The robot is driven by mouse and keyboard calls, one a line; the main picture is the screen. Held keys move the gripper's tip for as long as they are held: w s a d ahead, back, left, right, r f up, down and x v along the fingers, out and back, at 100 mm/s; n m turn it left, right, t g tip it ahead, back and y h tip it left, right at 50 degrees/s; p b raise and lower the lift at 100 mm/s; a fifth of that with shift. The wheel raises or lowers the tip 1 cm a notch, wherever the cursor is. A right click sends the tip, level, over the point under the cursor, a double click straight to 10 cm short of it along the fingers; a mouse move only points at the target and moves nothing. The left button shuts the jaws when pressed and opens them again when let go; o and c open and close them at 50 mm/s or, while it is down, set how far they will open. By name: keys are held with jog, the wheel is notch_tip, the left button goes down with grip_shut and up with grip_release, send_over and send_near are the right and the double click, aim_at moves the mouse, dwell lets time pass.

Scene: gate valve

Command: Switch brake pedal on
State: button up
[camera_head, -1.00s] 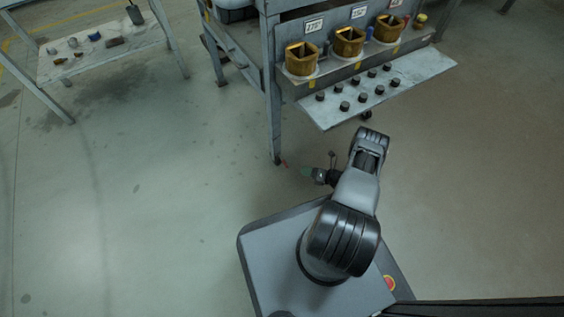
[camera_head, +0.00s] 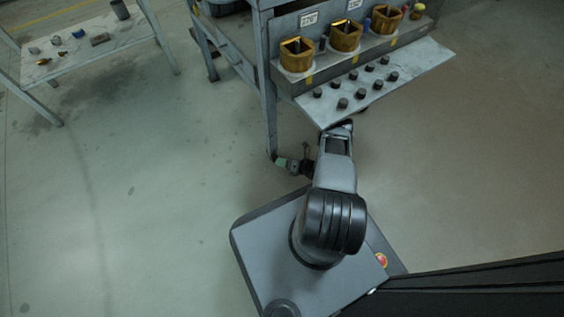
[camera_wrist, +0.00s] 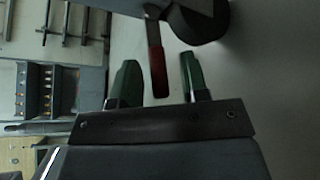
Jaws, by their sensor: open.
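In the wrist view a red pedal (camera_wrist: 157,73), a narrow red-tipped lever, points down from the top of the picture, beside a dark round part (camera_wrist: 200,18) that looks like a wheel. My gripper (camera_wrist: 158,62) is open, with one green finger on each side of the pedal's red end and a visible gap to each. In the head view my gripper (camera_head: 282,162) is low, near the foot of the grey workbench leg (camera_head: 269,120). The pedal cannot be made out in the head view.
The workbench's sloped shelf (camera_head: 415,68) with several dark knobs overhangs just beyond my arm. Several yellow square-topped containers (camera_head: 345,36) stand above it. A table (camera_head: 110,48) with small parts is at the upper left. The floor (camera_head: 150,200) at left is clear.

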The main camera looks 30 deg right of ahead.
grip_shut()
dwell(0.5)
